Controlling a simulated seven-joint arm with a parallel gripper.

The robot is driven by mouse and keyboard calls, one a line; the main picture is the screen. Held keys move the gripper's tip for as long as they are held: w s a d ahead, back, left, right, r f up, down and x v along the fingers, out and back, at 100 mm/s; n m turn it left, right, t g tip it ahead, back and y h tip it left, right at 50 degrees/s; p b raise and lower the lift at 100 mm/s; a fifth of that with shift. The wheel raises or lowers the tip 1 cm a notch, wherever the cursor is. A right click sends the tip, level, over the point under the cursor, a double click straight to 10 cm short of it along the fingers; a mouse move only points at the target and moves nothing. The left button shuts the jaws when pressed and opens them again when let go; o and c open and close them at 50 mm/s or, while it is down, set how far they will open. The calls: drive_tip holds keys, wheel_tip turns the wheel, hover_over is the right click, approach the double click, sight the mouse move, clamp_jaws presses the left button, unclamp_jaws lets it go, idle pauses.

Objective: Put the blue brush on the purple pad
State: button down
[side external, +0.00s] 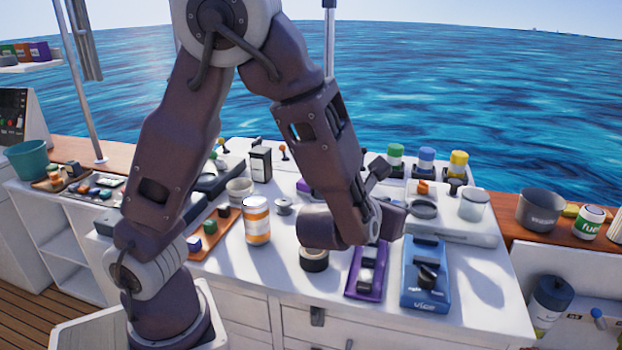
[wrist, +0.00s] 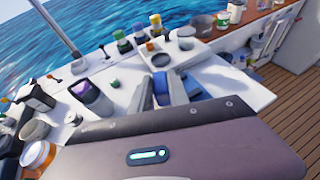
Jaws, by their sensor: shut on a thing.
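My gripper (side external: 388,218) is partly hidden by my wrist in the side external view, above the white worktop near a blue vice. In the wrist view its fingers (wrist: 168,92) are closed around a blue thing (wrist: 163,86), which appears to be the blue brush; only a small part shows. A purple item with a dark top (wrist: 92,97) lies left of the fingers in the wrist view. In the side external view a purple patch (side external: 305,187) shows behind my arm; I cannot tell whether it is the pad.
A blue vice (side external: 425,285) and a purple vice-like tool (side external: 367,285) stand at the worktop's front. An orange-and-white can (side external: 257,220) and black tape roll (side external: 314,260) are left. Several coloured-lid jars (side external: 427,160) stand at the back. The front right worktop (side external: 490,300) is clear.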

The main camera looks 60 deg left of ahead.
drive_tip(key=s+a+f+n+g+y, duration=0.1)
drive_tip(key=s+a+n+g+y, duration=0.25)
drive_tip(key=a, duration=0.95)
drive_tip(key=s+a+f+n+g+y, duration=0.2)
drive_tip(key=a+n+g, duration=0.25)
drive_tip(key=a, duration=0.75)
drive_tip(key=s+a+f+n+g+y, duration=0.1)
drive_tip(key=s+a+n+g+y, duration=0.25)
drive_tip(key=a, duration=0.95)
drive_tip(key=w+a+m+t+h, duration=0.35)
drive_tip(key=w+a+t, duration=0.25)
drive_tip(key=w+a, duration=0.2)
drive_tip(key=w+d+r+m+t+h, duration=0.2)
drive_tip(key=w+m+t+h, duration=0.2)
drive_tip(key=w+m+h, duration=0.15)
drive_tip(key=w+d+r+m+t+h, duration=0.25)
drive_tip(key=w+m+h, duration=0.2)
drive_tip(key=m, duration=0.25)
drive_tip(key=shift+t+h, duration=0.3)
drive_tip(key=shift+h, duration=0.15)
drive_tip(key=f, duration=0.7)
drive_tip(key=s+f, duration=0.1)
drive_tip(key=f, duration=0.3)
drive_tip(key=shift+f, duration=0.15)
drive_tip(key=c, duration=1.3)
unclamp_jaws()
drive_tip(key=shift+o, duration=0.2)
